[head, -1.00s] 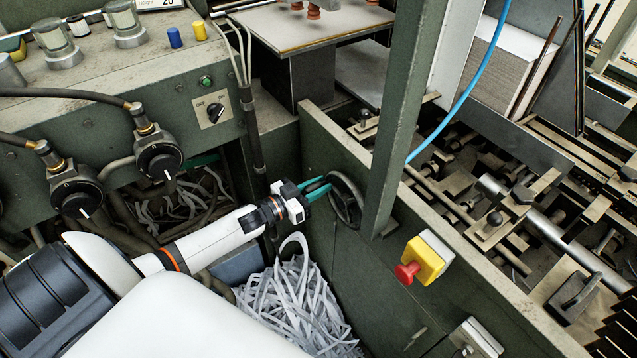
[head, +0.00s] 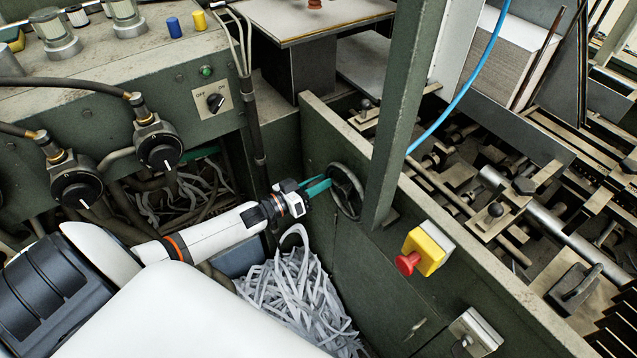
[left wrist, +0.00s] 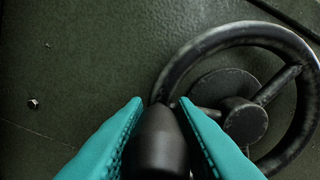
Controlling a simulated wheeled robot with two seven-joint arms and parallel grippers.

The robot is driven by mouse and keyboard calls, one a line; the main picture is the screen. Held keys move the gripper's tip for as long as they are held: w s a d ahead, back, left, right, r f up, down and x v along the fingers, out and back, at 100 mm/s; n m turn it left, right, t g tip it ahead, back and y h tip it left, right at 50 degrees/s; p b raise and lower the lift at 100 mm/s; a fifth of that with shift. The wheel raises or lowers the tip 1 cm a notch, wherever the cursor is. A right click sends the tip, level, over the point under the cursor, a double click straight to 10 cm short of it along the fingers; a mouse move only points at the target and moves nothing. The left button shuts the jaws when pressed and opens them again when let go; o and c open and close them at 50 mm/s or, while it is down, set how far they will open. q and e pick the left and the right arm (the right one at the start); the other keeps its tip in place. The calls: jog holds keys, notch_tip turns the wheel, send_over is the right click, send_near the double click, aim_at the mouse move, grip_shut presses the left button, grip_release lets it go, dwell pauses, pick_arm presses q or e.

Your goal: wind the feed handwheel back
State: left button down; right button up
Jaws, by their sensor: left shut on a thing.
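The feed handwheel (head: 346,191) is a dark spoked wheel on the green machine side panel, left of the green upright post. In the left wrist view the handwheel rim (left wrist: 213,38) and hub fill the right side. My left gripper (head: 325,186) reaches the wheel's left side. In the left wrist view its teal fingers (left wrist: 157,104) are shut on the dark rounded handle (left wrist: 158,140) at the rim's left edge. The handle's lower part is hidden between the fingers. My right gripper is not in view.
A red-and-yellow stop button (head: 424,252) juts from the panel right of the wheel. The green post (head: 397,120) stands close beside the wheel. A bin of paper shreds (head: 290,300) lies below my left arm. Valve knobs (head: 160,152) and hoses are at left.

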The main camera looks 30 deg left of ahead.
pick_arm(q)
jog(key=shift+w+a+r, duration=0.15)
jog(key=c, duration=1.4)
grip_release()
jog(key=shift+o, duration=0.7)
jog(key=shift+f, duration=0.2)
jog(key=v, duration=1.2)
jog(key=shift+b, duration=0.4)
